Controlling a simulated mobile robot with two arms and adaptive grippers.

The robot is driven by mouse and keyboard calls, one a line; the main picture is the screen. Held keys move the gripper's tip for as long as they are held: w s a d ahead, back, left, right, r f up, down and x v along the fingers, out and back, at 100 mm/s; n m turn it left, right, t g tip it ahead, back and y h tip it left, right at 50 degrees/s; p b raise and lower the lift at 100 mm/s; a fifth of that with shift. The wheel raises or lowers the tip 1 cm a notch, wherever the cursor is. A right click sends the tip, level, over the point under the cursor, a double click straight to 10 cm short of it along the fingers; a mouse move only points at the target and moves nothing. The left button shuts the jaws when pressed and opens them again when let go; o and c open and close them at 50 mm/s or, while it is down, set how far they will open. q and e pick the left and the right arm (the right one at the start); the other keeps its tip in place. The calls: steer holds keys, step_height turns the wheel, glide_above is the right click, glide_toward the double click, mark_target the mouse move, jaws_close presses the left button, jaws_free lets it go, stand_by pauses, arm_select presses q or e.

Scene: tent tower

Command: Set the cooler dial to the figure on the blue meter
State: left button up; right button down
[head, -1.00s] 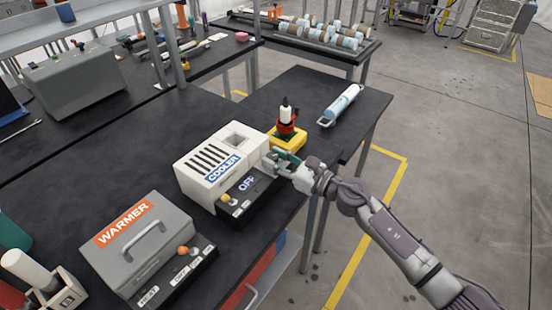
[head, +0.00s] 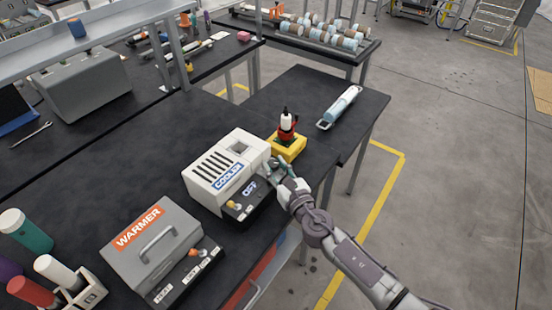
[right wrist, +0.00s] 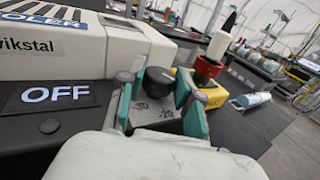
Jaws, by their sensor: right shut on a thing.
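The white cooler (head: 214,181) stands on the black bench, with a blue COOLER label and a black front panel. Its display (head: 250,188) reads OFF, and this is clear in the right wrist view (right wrist: 57,95). Its black dial (right wrist: 158,85) has small marks printed on the panel near it. My right gripper (head: 276,170) is at the right end of that panel. In the right wrist view its green-padded fingers (right wrist: 155,97) are on either side of the dial, shut on it. My left gripper is not in view. I cannot make out a blue meter with a figure.
A grey warmer (head: 150,250) with a handle stands in front of the cooler. A yellow block (head: 288,147) with a red and white bottle stands close behind the gripper. A light-blue cylinder with end handles (head: 341,107) lies on the side table. Bench space left of the cooler is clear.

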steer(key=shift+a+m+t+h+p, duration=0.1)
steer(key=shift+m+t+h+p, duration=0.4)
steer(key=shift+m+h, duration=0.75)
steer(key=shift+h, duration=0.35)
steer(key=c, duration=0.8)
jaws_free()
steer(key=shift+o, duration=0.2)
steer(key=v, duration=1.2)
steer(key=shift+s+f, duration=0.1)
steer(key=shift+f, duration=0.05)
